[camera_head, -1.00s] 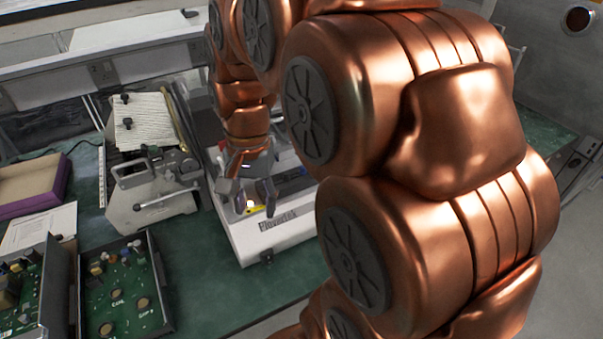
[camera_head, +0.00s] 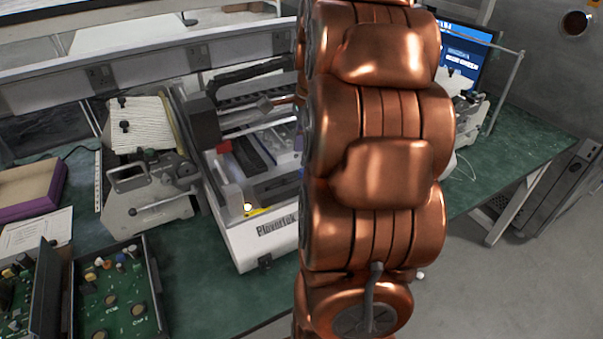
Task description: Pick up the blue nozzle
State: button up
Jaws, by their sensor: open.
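I cannot make out a blue nozzle in the head view. The white machine marked Plavertek (camera_head: 278,228) stands on the green bench, its open bed partly hidden by my copper arm. The gripper is open, and I see nothing held at the visible finger.
A grey metal device (camera_head: 150,195) stands left of the machine. Open cases with green circuit boards (camera_head: 118,300) and a purple-edged box (camera_head: 30,185) lie further left. A blue-screened monitor (camera_head: 465,50) is behind the arm. Bare green bench (camera_head: 205,295) shows in front of the machine.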

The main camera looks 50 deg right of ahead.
aim_at(302, 170)
jog(key=shift+w+f+p, duration=0.2)
jog(key=shift+f+p, duration=0.6)
jog(key=shift+f, duration=1.95)
jog(key=c, duration=0.8)
